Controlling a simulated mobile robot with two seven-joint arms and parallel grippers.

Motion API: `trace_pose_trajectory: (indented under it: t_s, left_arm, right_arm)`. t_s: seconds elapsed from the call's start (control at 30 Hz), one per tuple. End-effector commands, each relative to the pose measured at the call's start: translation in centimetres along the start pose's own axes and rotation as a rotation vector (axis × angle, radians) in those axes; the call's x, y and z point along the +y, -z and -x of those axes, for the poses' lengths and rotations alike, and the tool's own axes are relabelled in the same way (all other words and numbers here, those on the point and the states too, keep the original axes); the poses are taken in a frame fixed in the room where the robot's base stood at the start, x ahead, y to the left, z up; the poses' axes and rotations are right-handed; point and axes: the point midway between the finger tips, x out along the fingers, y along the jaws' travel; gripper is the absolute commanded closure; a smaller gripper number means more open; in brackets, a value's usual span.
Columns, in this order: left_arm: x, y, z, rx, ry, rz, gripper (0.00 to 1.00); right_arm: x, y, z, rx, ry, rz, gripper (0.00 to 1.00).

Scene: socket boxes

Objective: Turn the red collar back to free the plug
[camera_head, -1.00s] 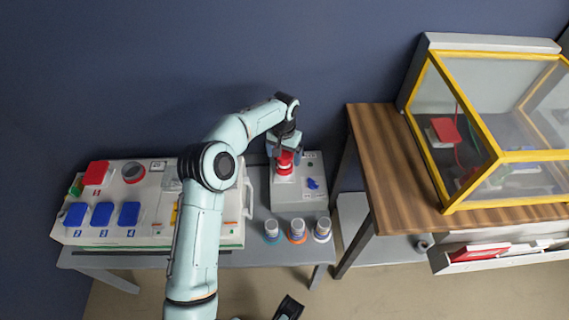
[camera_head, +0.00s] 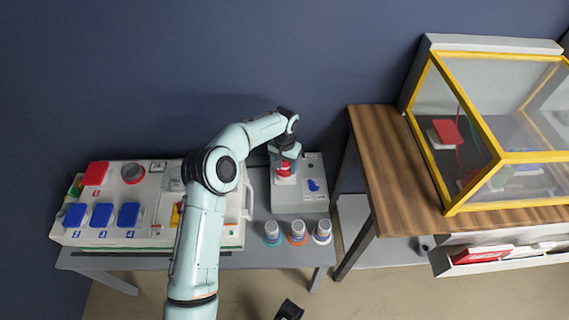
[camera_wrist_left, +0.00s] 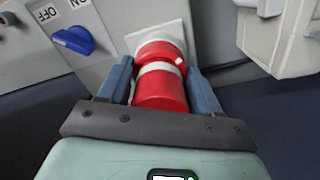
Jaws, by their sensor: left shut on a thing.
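The red collar (camera_wrist_left: 160,90) sits on the plug and socket on the grey socket box (camera_head: 307,200). In the left wrist view it has a white band around it and a white square plate (camera_wrist_left: 160,35) behind it. My left gripper (camera_wrist_left: 160,88) is shut on the red collar, with one blue-grey finger on each side. In the head view the collar (camera_head: 284,170) shows only partly below my left gripper (camera_head: 284,160). A blue switch (camera_wrist_left: 75,40) with ON and OFF labels is beside the plate. What I see of my right gripper (camera_head: 289,310) is a dark piece at the bottom edge.
Three white plugs with coloured rings (camera_head: 297,231) stand on the grey table in front of the box. A long panel (camera_head: 150,205) with blue and red covers is at left. A wooden table (camera_head: 400,170) with a yellow-framed clear case is at right.

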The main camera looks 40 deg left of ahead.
Motion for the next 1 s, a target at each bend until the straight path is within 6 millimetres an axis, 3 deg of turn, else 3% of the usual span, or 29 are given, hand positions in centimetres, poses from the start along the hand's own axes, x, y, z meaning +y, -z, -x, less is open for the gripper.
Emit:
trace_pose_trajectory:
  t_s: [0.37, 1.0]
  left_arm:
    - [0.05, 0.02, 0.13, 0.001, 0.001, 0.117, 0.67]
    - [0.17, 0.11, 0.23, 0.002, 0.001, 0.691, 0.67]
  right_arm:
    - [-0.01, -0.04, 0.07, -0.001, 0.000, 0.000, 0.57]
    - [-0.09, -0.38, 0.67, -0.010, -0.003, -0.001, 0.57]
